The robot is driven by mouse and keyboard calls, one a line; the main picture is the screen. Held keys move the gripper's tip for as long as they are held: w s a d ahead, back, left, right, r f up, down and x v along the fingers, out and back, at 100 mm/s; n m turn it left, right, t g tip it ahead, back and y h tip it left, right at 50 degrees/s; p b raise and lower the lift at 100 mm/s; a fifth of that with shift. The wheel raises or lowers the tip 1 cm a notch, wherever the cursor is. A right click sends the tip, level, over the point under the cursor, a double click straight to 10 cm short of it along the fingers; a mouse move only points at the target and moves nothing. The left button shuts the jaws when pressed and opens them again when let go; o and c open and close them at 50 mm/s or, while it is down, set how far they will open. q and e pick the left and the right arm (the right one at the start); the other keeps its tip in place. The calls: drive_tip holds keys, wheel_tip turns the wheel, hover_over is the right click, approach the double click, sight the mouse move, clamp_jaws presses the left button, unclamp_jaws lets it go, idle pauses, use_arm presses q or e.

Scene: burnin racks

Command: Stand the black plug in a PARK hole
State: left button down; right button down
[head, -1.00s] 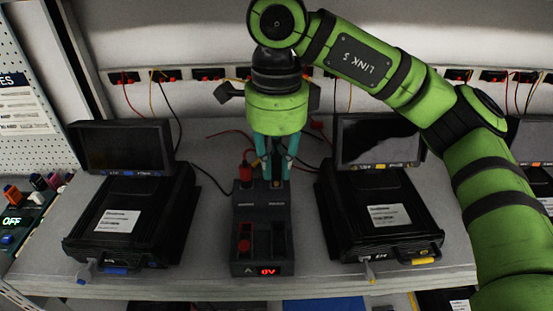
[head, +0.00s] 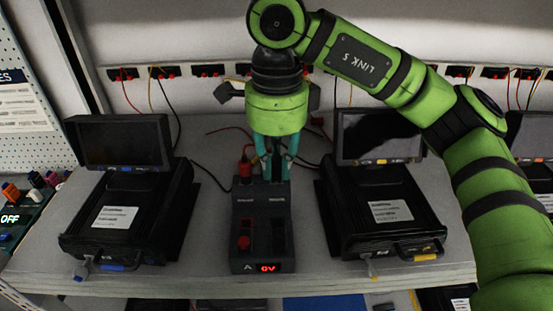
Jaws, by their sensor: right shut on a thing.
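My right gripper (head: 276,172) points straight down over the back right of the dark box (head: 261,222) with two columns of slots. Its teal fingers are shut on the black plug (head: 276,168), which shows only as a dark sliver between them. The plug's lower end is hidden at the box top, so I cannot tell whether it sits in a hole. A red plug (head: 245,166) stands upright at the back left of the box, beside the fingers. The labels on the box are too small to read. My left gripper is out of view.
Black testers with screens stand on the bench left (head: 127,205) and right (head: 385,205) of the box. A red piece (head: 243,243) sits in the box's left front; its display (head: 267,267) reads 0V. Leads hang from wall sockets behind. Narrow bench gaps flank the box.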

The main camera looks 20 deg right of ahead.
drive_tip(key=shift+f, duration=0.3)
drive_tip(key=c, duration=1.1)
unclamp_jaws()
drive_tip(key=o, duration=0.4)
drive_tip(key=shift+r, duration=0.1)
drive_tip(key=shift+r+p, duration=2.1)
drive_tip(key=shift+r, duration=0.6)
